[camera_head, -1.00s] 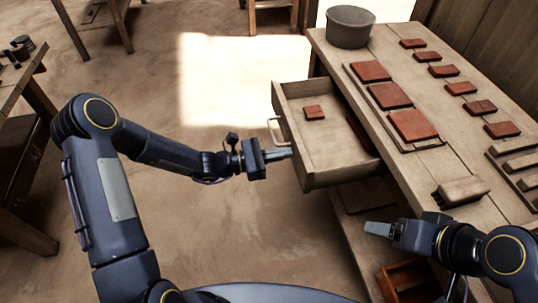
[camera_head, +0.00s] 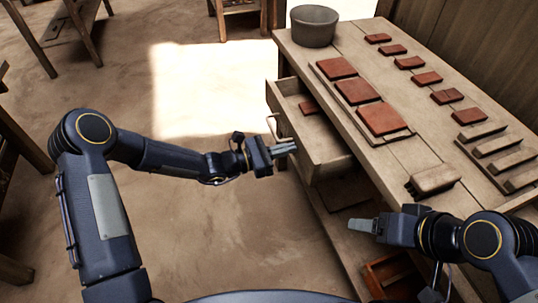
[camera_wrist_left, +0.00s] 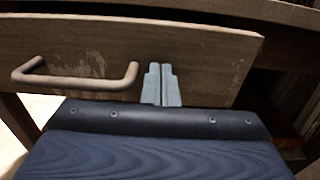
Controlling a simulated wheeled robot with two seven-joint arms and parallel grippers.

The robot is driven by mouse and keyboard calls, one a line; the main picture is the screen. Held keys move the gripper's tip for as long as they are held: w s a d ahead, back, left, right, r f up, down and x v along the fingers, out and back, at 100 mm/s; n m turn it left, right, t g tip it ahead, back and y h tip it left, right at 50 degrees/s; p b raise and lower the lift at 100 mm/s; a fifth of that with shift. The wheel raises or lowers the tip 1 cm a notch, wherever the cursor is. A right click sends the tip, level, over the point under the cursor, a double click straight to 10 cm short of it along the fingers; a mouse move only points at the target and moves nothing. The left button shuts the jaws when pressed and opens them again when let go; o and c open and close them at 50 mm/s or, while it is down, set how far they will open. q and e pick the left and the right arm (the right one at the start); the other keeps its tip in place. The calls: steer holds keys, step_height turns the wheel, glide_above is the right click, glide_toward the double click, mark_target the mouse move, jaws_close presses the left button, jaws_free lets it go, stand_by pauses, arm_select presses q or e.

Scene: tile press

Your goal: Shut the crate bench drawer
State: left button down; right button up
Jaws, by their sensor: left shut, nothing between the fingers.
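The wooden crate bench (camera_head: 388,152) stands at the right in the head view. Its drawer (camera_head: 329,160) is partly pulled out toward the left, with a red tile (camera_head: 309,107) inside. The drawer has a bar handle (camera_head: 271,127), which also shows in the left wrist view (camera_wrist_left: 75,82). My left gripper (camera_head: 290,148) is shut and empty. Its fingertips (camera_wrist_left: 162,70) are at the drawer's front panel (camera_wrist_left: 200,50), right of the handle in the wrist view, and look to be touching it. My right gripper (camera_head: 352,225) hangs by the bench's near side; its finger gap is unclear.
On the bench top are a grey bucket (camera_head: 313,26), a board with red tiles (camera_head: 358,91), several smaller tiles, a brush-like block (camera_head: 433,179) and a slatted rack (camera_head: 505,158). A reddish crate (camera_head: 390,274) sits low beneath. Floor left of the drawer is clear.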

mark_target(331, 146)
arm_select(q)
steer(key=b+x, duration=0.3)
steer(key=x, duration=1.1)
steer(key=shift+d+f, duration=0.1)
steer(key=shift+f, duration=0.05)
steer(key=shift+w+d, duration=0.1)
steer(key=shift+d, duration=0.2)
steer(key=shift+d+r, duration=0.1)
steer(key=shift+r, duration=0.2)
